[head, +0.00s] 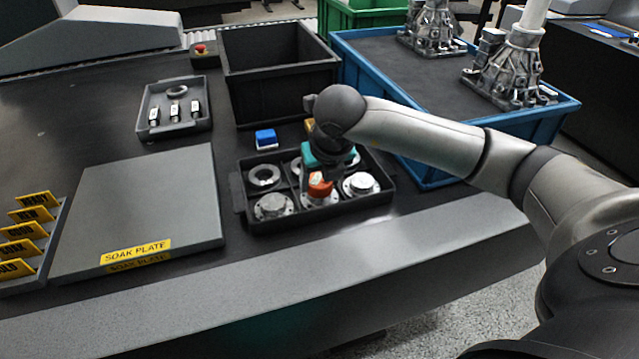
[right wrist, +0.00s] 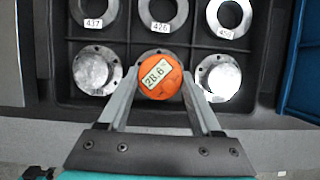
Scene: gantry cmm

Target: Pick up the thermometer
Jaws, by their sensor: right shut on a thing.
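The thermometer (right wrist: 160,76) is a round orange device with a display reading 28.6. It also shows in the head view (head: 320,186), over the front middle compartment of the black divided tray (head: 384,201). My right gripper (right wrist: 160,88) is shut on it, with one finger on each side. A metal flanged part (head: 322,200) lies under the thermometer and is mostly hidden in the right wrist view. I cannot tell whether the thermometer touches it. My left gripper is not in view.
Flanged parts (head: 274,206) and numbered rings (head: 264,176) fill the tray's other compartments. A black bin (head: 283,97) stands behind, with a blue crate (head: 560,112) at right. The grey soak plate (head: 140,215) lies at left. A blue block (head: 266,139) sits behind the tray.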

